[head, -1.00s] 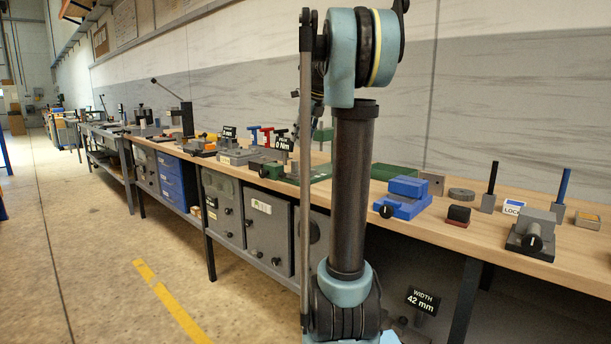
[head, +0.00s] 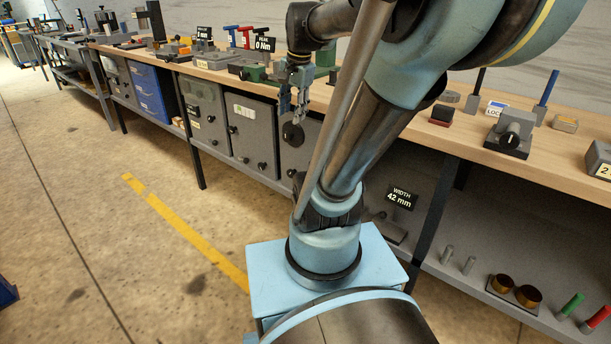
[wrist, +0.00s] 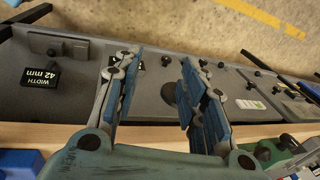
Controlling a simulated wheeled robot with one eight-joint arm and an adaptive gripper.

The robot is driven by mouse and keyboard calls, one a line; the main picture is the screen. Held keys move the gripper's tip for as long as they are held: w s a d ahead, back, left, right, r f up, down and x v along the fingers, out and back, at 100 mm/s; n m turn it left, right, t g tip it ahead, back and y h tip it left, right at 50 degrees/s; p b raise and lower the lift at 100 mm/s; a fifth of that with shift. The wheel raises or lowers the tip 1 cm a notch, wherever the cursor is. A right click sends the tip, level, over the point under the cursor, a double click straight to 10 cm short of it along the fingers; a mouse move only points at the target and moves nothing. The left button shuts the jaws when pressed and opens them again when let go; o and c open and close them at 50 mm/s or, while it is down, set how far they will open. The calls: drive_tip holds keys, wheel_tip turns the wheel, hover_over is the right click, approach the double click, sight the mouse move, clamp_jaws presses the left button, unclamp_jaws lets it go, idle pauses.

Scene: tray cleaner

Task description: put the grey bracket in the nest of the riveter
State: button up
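My gripper (head: 292,108) hangs below the arm at the bench's front edge in the head view. In the wrist view my gripper (wrist: 160,65) has its blue-padded fingers apart with nothing between them; a shelf and cabinet fronts show beyond. I cannot make out the grey bracket for certain in either current view. My arm covers part of the bench top where it may lie. I cannot tell which bench device is the riveter, and no nest can be made out.
A "WIDTH 42 mm" sign (head: 400,197) stands on the lower shelf. Grey cabinets (head: 253,130) stand below.

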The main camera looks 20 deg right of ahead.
drive_tip(key=s+d+f+n+h, duration=0.1)
drive_tip(key=s+f+n, duration=0.9)
drive_tip(key=s+f, duration=0.3)
drive_tip(key=shift+s+x, duration=0.25)
drive_tip(key=shift+x, duration=0.8)
drive_tip(key=shift+s+f, duration=0.1)
drive_tip(key=shift+w+f+g, duration=0.2)
drive_tip(key=shift+w+g, duration=0.1)
drive_tip(key=shift+w, duration=0.15)
drive_tip(key=shift+s, duration=0.1)
drive_tip(key=shift+c, duration=0.6)
